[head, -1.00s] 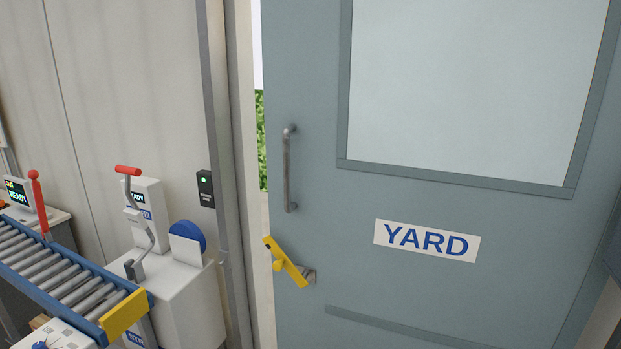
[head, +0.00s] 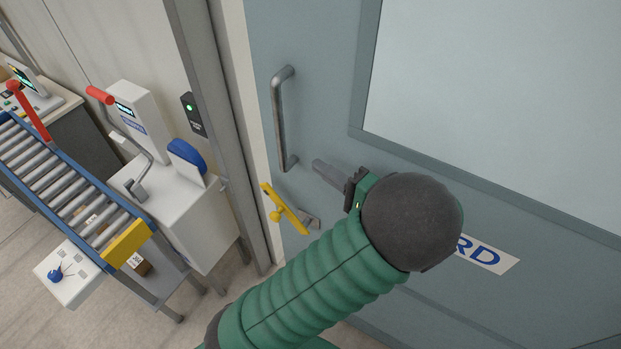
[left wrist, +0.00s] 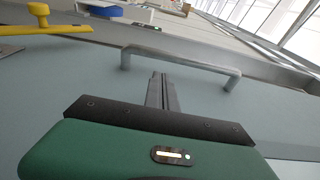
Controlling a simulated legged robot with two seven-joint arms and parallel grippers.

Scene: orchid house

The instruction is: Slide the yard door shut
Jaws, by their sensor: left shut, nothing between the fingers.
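The grey-blue yard door (head: 310,40) fills the right half of the head view. Its left edge lies along the cream door post (head: 236,70), with no outdoor gap visible between them. A grey bar handle (head: 279,125) stands upright near that edge; it also shows in the left wrist view (left wrist: 185,57). Below it is a tilted yellow lever (head: 287,210), also in the left wrist view (left wrist: 45,29). My left gripper (head: 318,166) is shut and empty, its tips just right of the handle's lower end, apparently not touching it. My right gripper is not in view.
Left of the post are a small dark box with a green light (head: 190,108), a white machine with a red-gripped lever (head: 140,120) and a roller conveyor (head: 60,175). My left arm covers part of the YARD sign (head: 500,258).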

